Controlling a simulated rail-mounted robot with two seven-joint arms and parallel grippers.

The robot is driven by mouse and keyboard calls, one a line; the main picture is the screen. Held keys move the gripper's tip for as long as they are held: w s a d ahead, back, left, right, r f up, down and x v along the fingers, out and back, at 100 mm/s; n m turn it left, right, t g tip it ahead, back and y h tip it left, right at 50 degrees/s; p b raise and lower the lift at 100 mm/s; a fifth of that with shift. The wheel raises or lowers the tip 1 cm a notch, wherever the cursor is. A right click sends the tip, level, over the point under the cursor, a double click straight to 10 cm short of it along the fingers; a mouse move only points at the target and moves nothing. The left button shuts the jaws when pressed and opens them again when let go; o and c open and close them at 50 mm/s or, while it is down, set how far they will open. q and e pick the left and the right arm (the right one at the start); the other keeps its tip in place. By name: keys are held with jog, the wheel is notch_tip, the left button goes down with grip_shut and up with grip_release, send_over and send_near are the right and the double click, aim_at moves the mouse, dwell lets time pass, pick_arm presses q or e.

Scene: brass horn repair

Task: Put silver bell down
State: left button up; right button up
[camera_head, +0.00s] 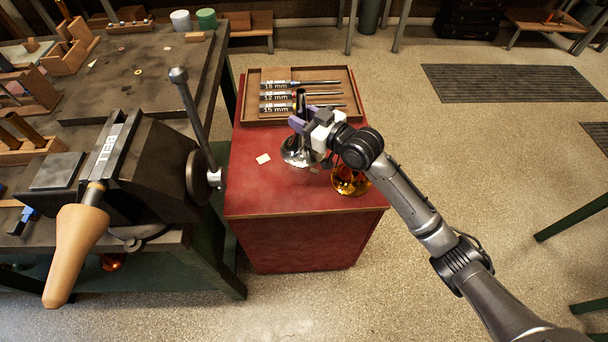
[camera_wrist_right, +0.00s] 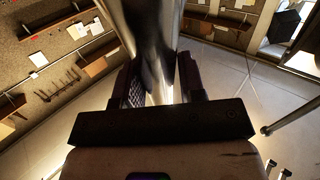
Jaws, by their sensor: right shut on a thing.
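The silver bell (camera_head: 297,153) is upright over the red cabinet top (camera_head: 250,190), its flared mouth down and its narrow dark neck up. I cannot tell whether its rim touches the surface. My right gripper (camera_head: 302,122) is shut on the bell's neck. In the right wrist view, the right gripper (camera_wrist_right: 160,85) has its two dark fingers on either side of the shiny silver tube (camera_wrist_right: 150,40). My arm and gripper hide part of the bell. My left gripper is not in view.
A brass bell (camera_head: 350,181) stands just right of the silver one, partly behind my arm. A wooden tray (camera_head: 338,75) with labelled rods lies at the back of the cabinet. A vise (camera_head: 120,170) with a long handle stands left. The cabinet's front left is clear.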

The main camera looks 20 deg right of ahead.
notch_tip(320, 180, down, 12)
jog(key=t+b, duration=0.1)
jog(key=b, duration=0.4)
jog(key=shift+w+d+f, duration=0.15)
jog(key=shift+w+d, duration=0.1)
jog(key=shift+d, duration=0.2)
jog(key=shift+w, duration=0.1)
